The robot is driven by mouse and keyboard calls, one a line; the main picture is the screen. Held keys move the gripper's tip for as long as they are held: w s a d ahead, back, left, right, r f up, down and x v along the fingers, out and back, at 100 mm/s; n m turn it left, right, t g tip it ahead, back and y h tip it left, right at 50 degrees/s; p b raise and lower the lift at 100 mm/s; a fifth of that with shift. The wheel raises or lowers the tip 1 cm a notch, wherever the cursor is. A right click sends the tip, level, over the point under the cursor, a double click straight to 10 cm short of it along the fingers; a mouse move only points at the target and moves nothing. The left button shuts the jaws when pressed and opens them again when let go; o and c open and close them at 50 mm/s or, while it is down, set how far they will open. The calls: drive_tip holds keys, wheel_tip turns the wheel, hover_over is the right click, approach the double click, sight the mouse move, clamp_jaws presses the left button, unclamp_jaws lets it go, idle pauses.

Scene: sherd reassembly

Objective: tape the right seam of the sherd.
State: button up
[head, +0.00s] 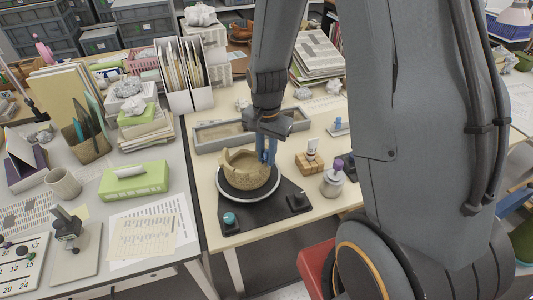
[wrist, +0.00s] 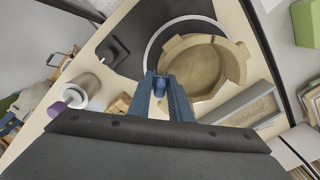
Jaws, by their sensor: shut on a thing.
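A tan, bowl-shaped sherd assembly (wrist: 200,65) with an uneven, stepped rim sits on a round turntable with a pale edge (wrist: 149,50). In the head view the bowl (head: 243,175) stands on the black base, its rim lower in places. My gripper (head: 267,150) points down at the bowl's right rim. In the wrist view my gripper's blue fingers (wrist: 160,88) are close together beside the bowl's outer wall, around a small blue piece. I cannot tell whether that piece touches the wall. The seam itself is hidden or too fine to make out.
The black base (head: 262,212) carries a teal knob (head: 229,218) and a black block (head: 298,202). A purple-topped jar (head: 332,182) and wooden blocks (head: 309,163) stand to the right. A grey tray (head: 213,134) lies behind. A small blue-topped item (head: 338,124) stands at the back right.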

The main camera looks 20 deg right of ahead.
drive_tip(key=shift+f, duration=0.9)
idle(1.7)
drive_tip(key=o, duration=0.8)
drive_tip(key=shift+r+b, duration=1)
drive_tip(key=shift+r, duration=2.9)
drive_tip(key=s+r+n, duration=0.1)
drive_tip(key=s+n, duration=0.2)
drive_tip(key=s+n+t, duration=0.1)
drive_tip(key=s+n, duration=0.2)
drive_tip(key=s+r+n, duration=0.1)
drive_tip(key=s+n, duration=0.2)
drive_tip(key=shift+s+r+n+b, duration=0.1)
drive_tip(key=shift+r+n+b, duration=0.2)
